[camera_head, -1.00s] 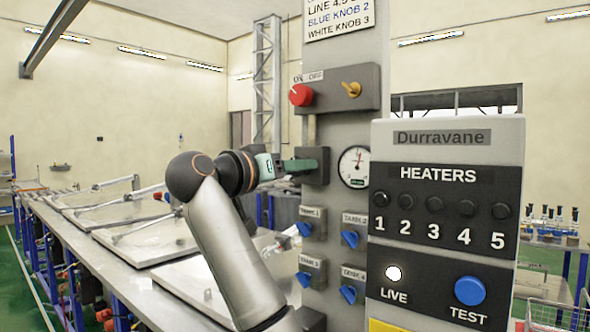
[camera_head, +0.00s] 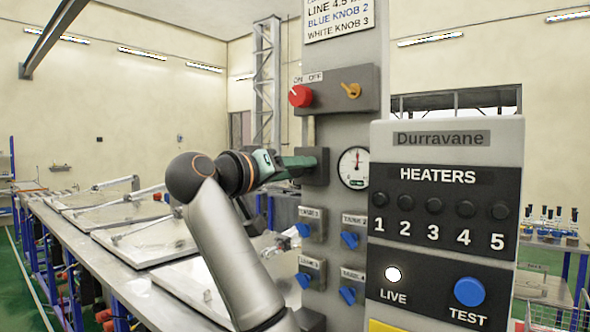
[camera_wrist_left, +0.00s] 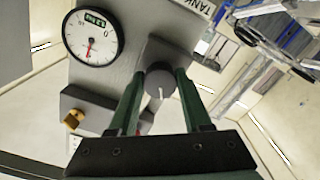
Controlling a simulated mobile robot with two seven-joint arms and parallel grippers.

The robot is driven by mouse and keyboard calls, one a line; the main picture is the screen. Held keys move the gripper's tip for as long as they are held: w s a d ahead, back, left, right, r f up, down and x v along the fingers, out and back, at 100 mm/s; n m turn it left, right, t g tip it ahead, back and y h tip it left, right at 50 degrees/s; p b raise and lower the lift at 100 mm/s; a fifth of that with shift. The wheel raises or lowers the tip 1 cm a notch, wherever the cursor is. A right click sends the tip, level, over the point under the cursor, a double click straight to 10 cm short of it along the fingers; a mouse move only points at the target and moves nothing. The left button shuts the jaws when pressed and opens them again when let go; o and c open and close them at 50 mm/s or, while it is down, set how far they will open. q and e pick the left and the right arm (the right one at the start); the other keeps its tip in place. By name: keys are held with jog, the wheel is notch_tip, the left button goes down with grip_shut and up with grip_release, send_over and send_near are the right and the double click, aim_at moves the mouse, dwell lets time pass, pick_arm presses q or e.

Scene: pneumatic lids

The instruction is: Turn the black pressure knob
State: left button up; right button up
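The black pressure knob (camera_wrist_left: 160,83), dark with a white pointer line, sits between the two fingers of my left gripper (camera_wrist_left: 160,88) in the left wrist view. The fingers lie close along both its sides and appear shut on it. In the head view my left gripper (camera_head: 298,161) reaches the dark knob box (camera_head: 318,167) on the grey column; the knob itself is hidden there. The round white pressure gauge (camera_head: 353,168) is just right of it, and it also shows in the left wrist view (camera_wrist_left: 92,37). My right gripper is not in view.
A red knob (camera_head: 300,95) and a yellow knob (camera_head: 351,90) sit above. Several blue tank knobs (camera_head: 349,240) sit below. The heater panel (camera_head: 446,220) stands close on the right. A long table with lids (camera_head: 148,241) runs along the left.

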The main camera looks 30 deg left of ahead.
pick_arm(q)
jog(key=o, duration=0.4)
jog(key=shift+o, duration=0.2)
jog(key=s+a+b, duration=0.1)
jog(key=s+b, duration=0.5)
jog(key=s, duration=0.6)
jog(key=shift+s, duration=0.25)
jog(key=shift+s, duration=0.1)
dwell(0.3)
